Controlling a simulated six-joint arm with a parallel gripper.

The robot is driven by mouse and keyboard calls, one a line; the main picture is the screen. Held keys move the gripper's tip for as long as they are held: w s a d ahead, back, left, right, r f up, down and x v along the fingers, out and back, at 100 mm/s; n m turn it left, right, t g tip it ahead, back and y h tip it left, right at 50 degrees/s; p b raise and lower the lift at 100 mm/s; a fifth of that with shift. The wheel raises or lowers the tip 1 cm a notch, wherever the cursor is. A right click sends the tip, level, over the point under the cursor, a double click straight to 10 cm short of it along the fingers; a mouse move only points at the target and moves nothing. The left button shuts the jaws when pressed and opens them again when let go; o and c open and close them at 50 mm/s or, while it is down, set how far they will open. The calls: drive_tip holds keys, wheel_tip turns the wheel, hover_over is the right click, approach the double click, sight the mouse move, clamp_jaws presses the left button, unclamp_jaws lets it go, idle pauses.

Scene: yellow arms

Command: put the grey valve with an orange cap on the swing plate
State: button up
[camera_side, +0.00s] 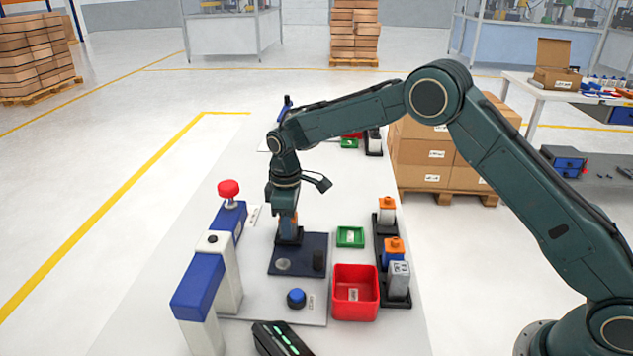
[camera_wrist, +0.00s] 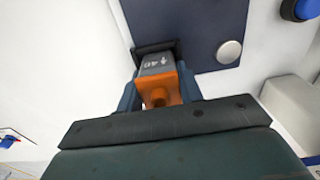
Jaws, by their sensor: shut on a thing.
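My gripper (camera_side: 290,219) points down over the far left corner of a dark navy plate, which I take for the swing plate (camera_side: 300,247). It is shut on the grey valve with an orange cap. In the wrist view the orange cap (camera_wrist: 161,92) is between the fingers and the grey body (camera_wrist: 156,64) carries a white arrow and marking. The valve's lower end meets a black holder (camera_wrist: 172,46) at the plate's corner; I cannot tell whether it is fully seated. The plate also shows in the wrist view (camera_wrist: 190,18), with a silver disc (camera_wrist: 229,51).
A black rack (camera_side: 379,252) at right holds several capped parts. A red bin (camera_side: 356,310) and green tray (camera_side: 350,237) stand beside the plate. A blue button (camera_side: 296,298) is in front. A blue and white frame (camera_side: 199,285) and red knob (camera_side: 229,189) stand at left.

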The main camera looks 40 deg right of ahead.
drive_tip(key=o, duration=1)
wheel_tip(320, 180, up, 12)
drive_tip(key=shift+f, duration=0.15)
drive_tip(key=shift+r, duration=0.3)
